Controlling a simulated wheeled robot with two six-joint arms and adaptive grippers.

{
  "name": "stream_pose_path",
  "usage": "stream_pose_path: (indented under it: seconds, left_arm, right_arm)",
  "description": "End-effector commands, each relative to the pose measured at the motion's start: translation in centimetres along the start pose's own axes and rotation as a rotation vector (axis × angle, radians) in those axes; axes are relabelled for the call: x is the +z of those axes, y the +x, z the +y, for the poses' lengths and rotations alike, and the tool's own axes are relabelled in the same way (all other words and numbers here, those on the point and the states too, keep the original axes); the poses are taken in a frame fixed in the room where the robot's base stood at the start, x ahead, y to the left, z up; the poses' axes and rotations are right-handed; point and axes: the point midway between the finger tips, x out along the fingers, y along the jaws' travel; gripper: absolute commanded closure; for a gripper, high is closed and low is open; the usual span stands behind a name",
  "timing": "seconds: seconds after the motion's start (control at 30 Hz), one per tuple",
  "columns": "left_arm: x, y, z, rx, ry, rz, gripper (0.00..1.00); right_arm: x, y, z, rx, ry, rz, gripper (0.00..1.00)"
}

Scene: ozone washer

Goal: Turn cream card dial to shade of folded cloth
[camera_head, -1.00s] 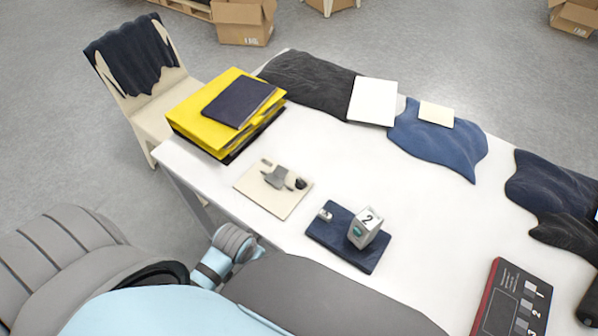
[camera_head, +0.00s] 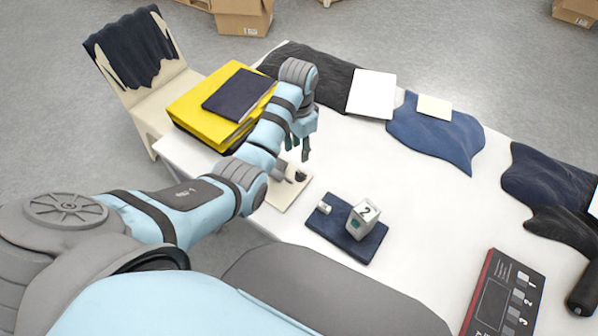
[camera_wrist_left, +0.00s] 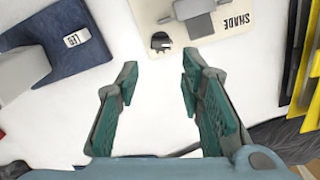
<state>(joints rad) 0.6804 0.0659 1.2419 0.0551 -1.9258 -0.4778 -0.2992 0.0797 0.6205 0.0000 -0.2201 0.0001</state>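The cream card (camera_head: 286,204) lies near the table's left front edge, partly hidden by my left arm. In the left wrist view the cream card (camera_wrist_left: 257,42) carries the word SHADE, a grey block (camera_wrist_left: 195,10) and a small dark dial knob (camera_wrist_left: 160,41). My left gripper (camera_head: 297,152) is above the card's far side, pointing down. In the wrist view the left gripper (camera_wrist_left: 160,68) is open and empty, its fingertips apart and short of the knob. Several dark cloths are in view, including a blue one (camera_head: 440,145). I cannot tell the dial setting. My right gripper is not in view.
A navy card (camera_head: 368,252) with a grey block marked 2 (camera_head: 362,219) lies right of the cream card. A numbered shade panel (camera_head: 505,292) is at front right. The white table's middle is clear.

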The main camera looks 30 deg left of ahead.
Motion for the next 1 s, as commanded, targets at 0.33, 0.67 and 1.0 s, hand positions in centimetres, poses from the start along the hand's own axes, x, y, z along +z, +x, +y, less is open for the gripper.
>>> stream_pose_path:
  seconds: [0.33,0.67,1.0]
  left_arm:
    - [0.0,9.9,0.1,0.000,-0.001,0.000,0.65]
    - [0.0,11.8,0.0,-0.002,-0.002,0.002,0.65]
    - [0.0,11.8,0.0,-0.002,-0.002,0.002,1.00]
  right_arm:
    - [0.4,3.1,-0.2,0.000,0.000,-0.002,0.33]
    - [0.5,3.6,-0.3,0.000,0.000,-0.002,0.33]
    - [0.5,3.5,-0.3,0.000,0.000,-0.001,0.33]
